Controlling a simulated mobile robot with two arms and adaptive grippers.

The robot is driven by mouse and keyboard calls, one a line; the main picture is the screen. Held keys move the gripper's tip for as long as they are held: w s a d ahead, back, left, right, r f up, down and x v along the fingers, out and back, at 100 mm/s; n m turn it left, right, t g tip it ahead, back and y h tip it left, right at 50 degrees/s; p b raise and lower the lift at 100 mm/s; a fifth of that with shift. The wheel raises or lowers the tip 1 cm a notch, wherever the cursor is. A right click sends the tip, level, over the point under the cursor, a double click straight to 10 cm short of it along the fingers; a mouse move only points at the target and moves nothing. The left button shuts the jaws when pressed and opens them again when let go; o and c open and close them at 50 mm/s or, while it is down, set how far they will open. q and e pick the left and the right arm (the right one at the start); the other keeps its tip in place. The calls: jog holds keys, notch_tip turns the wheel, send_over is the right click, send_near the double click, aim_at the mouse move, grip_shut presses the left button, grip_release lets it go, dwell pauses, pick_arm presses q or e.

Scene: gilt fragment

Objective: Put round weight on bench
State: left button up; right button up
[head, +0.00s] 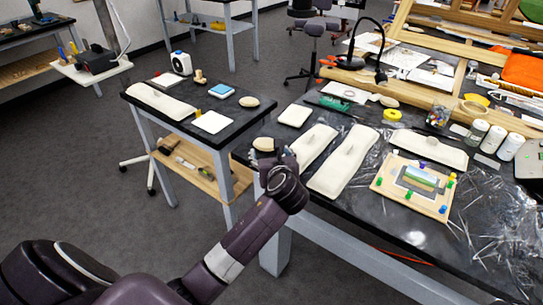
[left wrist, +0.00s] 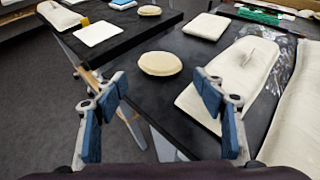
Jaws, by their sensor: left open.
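A cream round weight (head: 264,144) lies near the left corner of the black-topped large bench (head: 400,245). In the left wrist view the round weight (left wrist: 160,64) is just beyond and between my fingertips, apart from them. My left gripper (left wrist: 163,90) is open and empty, with blue pads on both fingers; in the head view it (head: 279,164) is just in front of the weight. A second similar round pad (head: 249,101) lies on the smaller side bench (head: 190,118); it also shows at the top of the left wrist view (left wrist: 149,10). My right gripper is out of view.
Long cream pads (head: 343,163) lie right of the weight, one close to the gripper (left wrist: 232,82). A framed picture board (head: 412,187), jars (head: 495,138) and a black lamp (head: 380,75) are farther right. The side bench holds a white sheet (head: 212,122) and a white device (head: 181,63).

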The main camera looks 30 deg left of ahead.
pick_arm(q)
jog(key=v, duration=0.3)
jog(key=shift+s+d+r, duration=0.1)
jog(key=shift+s+d, duration=0.05)
jog(key=shift+s, duration=0.05)
dwell(0.4)
